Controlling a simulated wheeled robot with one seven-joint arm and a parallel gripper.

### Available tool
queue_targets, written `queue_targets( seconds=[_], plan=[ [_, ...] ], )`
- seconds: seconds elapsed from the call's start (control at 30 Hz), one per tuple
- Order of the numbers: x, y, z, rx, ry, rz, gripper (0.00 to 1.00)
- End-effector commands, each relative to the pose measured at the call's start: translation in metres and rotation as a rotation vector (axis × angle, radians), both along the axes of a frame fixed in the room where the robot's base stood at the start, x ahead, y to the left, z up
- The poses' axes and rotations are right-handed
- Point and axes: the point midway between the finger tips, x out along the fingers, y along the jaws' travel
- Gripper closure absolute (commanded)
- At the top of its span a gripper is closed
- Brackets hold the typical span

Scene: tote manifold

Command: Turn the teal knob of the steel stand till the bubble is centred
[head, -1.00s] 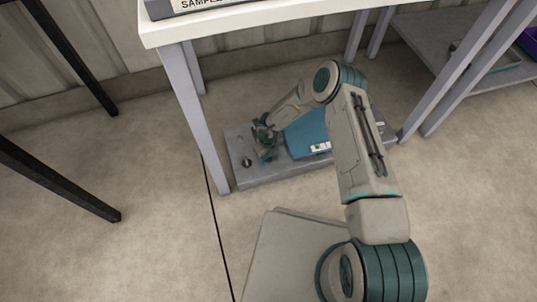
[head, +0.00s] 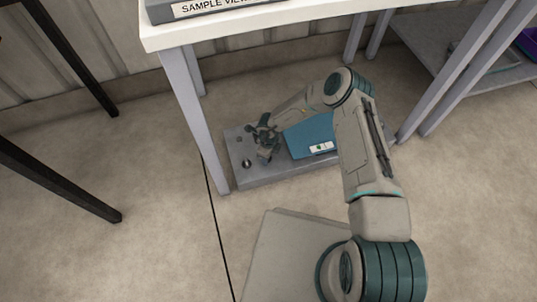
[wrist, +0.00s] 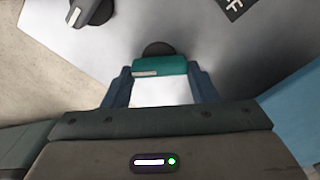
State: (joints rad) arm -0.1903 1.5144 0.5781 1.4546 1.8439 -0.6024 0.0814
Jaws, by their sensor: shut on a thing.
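The grey steel stand (head: 283,173) sits low on the floor under a white-topped table. In the wrist view, the teal knob (wrist: 160,65) lies between my fingertips, with a pale mark on its near face and a dark round base behind it. My gripper (wrist: 161,74) is shut on the knob, one finger at each end. In the head view my gripper (head: 266,156) is over the stand's left part, where it hides the knob. I cannot make out a bubble in either view.
A black knob with a pale bar (wrist: 90,11) is on the stand too. A blue box-like part (head: 306,140) with a white and green label stands right of my gripper. Table legs (head: 195,120) rise close on the left and right, under the white tabletop (head: 230,31).

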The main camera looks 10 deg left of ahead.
Motion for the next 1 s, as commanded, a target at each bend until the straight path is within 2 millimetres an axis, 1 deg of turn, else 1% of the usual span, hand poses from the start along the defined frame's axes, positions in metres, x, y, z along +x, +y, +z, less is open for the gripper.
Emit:
queue_targets(
  seconds=[0.23, 0.67, 0.7, 0.77, 0.8, 1.0],
  plan=[
    [0.0009, 0.0, 0.0004, 0.001, 0.0, 0.07, 0.7],
    [0.0011, 0.0, 0.0003, 0.001, -0.001, 0.083, 0.7],
    [0.0011, 0.0, 0.0003, 0.001, -0.001, 0.082, 0.45],
    [0.0011, 0.0, 0.0003, 0.001, -0.001, 0.082, 0.28],
    [0.001, -0.0001, 0.0002, 0.001, -0.001, 0.082, 0.25],
    [0.0008, 0.0, 0.0001, 0.0, 0.0, 0.082, 0.25]
  ],
)
